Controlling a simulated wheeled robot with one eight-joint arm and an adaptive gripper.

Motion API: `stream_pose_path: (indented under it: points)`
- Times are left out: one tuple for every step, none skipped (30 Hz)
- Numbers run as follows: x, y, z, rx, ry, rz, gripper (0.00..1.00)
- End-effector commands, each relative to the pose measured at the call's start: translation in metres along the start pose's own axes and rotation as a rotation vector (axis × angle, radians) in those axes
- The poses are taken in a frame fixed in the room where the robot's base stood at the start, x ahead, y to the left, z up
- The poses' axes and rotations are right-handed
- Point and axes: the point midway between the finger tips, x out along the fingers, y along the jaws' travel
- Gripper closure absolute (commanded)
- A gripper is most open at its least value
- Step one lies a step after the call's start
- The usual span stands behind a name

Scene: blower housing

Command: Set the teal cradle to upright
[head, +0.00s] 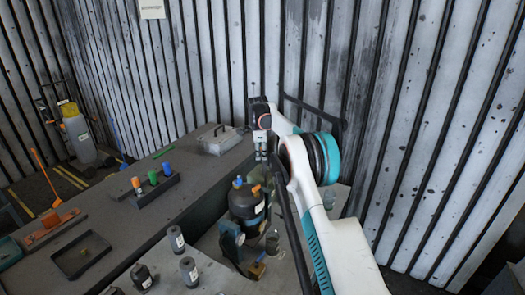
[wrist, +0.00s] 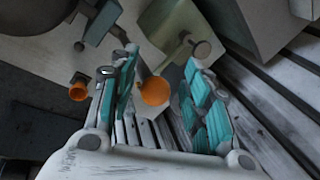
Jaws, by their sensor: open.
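What looks like the teal cradle (head: 231,240) stands at the front of a dark rounded vessel (head: 246,205) on the bench, right of centre in the head view. Only its dark teal plate shows clearly, and I cannot tell its exact tilt. My gripper (head: 262,152) hangs above and behind the vessel, apart from the cradle. In the wrist view my gripper (wrist: 160,105) has its two teal-padded fingers spread, with nothing held between them. An orange round part (wrist: 155,92) shows beyond the gap. I cannot clearly identify the cradle in the wrist view.
A grey box (head: 220,140) sits at the bench's back. A dark rack (head: 155,188) holds coloured pegs. An empty black tray (head: 80,256) lies at left. Several dark cylinders (head: 188,270) stand in front. A corrugated wall (head: 430,130) rises close behind my arm.

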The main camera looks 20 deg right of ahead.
Motion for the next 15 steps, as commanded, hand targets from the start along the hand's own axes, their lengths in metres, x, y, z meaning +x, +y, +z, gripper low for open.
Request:
stream_pose_path:
  points:
    - [0.000,0.000,-0.001,0.001,0.001,0.001,0.56]
    - [0.000,0.000,-0.002,0.001,0.001,0.001,0.56]
    - [0.000,0.000,-0.002,0.001,0.002,0.001,0.56]
    - [-0.001,0.000,-0.002,0.001,0.002,0.001,0.56]
    - [-0.001,0.000,-0.002,0.001,0.002,0.001,0.56]
    - [-0.003,0.000,-0.002,0.001,0.002,0.002,0.56]
    - [-0.005,0.000,-0.002,0.001,0.002,0.002,0.56]
    - [-0.008,0.000,-0.002,0.001,0.002,0.002,0.56]
    - [-0.012,0.000,-0.002,0.001,0.002,0.002,0.56]
    - [-0.017,0.000,-0.002,0.001,0.002,0.002,0.56]
    - [-0.021,0.000,-0.002,0.001,0.002,0.002,0.56]
    - [-0.028,0.000,-0.002,0.000,0.002,0.002,0.56]
    - [-0.034,0.000,-0.002,0.000,0.002,0.002,0.56]
    - [-0.040,0.000,-0.002,0.000,0.002,0.002,0.56]
    - [-0.049,0.000,-0.001,0.000,0.002,0.001,0.56]
